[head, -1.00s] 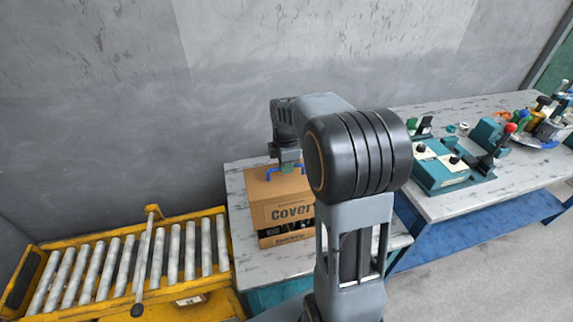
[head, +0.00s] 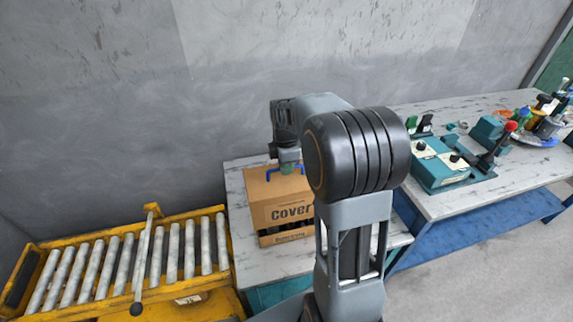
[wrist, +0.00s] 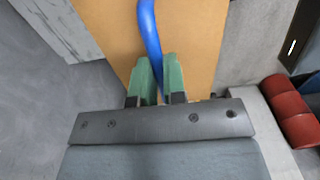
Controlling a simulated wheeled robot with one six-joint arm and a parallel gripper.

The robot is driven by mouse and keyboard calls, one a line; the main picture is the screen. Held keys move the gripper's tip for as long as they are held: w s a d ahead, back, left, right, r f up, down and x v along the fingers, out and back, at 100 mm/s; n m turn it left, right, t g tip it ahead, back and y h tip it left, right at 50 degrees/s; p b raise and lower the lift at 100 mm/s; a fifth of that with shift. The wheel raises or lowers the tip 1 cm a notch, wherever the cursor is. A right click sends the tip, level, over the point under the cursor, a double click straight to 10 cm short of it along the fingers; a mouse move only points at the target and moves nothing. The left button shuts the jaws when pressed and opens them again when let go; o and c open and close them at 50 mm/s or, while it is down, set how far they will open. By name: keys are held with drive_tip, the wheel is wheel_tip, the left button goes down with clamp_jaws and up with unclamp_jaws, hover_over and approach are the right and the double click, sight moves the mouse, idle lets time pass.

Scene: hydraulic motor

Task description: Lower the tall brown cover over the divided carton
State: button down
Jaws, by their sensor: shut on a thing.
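The tall brown cover (head: 285,195), printed "Cover", hangs upright over the back table in the head view. Its brown top (wrist: 195,40) fills the middle of the wrist view. My gripper (head: 287,167) is above the cover, shut on its blue handle (head: 271,172). In the wrist view the green fingers of my gripper (wrist: 158,70) stand either side of the blue handle (wrist: 149,25). The carton (head: 285,238) shows as a low brown band under the cover, with a narrow dark strip between them. Its dividers are mostly hidden, and my arm hides the cover's right side.
The marbled table (head: 245,256) has bare room left of the carton. A yellow roller conveyor (head: 125,262) stands at the left. At the right, another table (head: 450,208) holds a teal fixture (head: 440,165) and several tools. The grey wall is close behind.

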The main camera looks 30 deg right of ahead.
sight(286, 177)
wheel_tip(286, 177, down, 14)
drive_tip(key=b, duration=0.9)
idle(2.1)
idle(0.3)
drive_tip(key=c, duration=0.6)
unclamp_jaws()
drive_tip(key=shift+r+p, duration=2.65)
drive_tip(key=shift+r, duration=0.85)
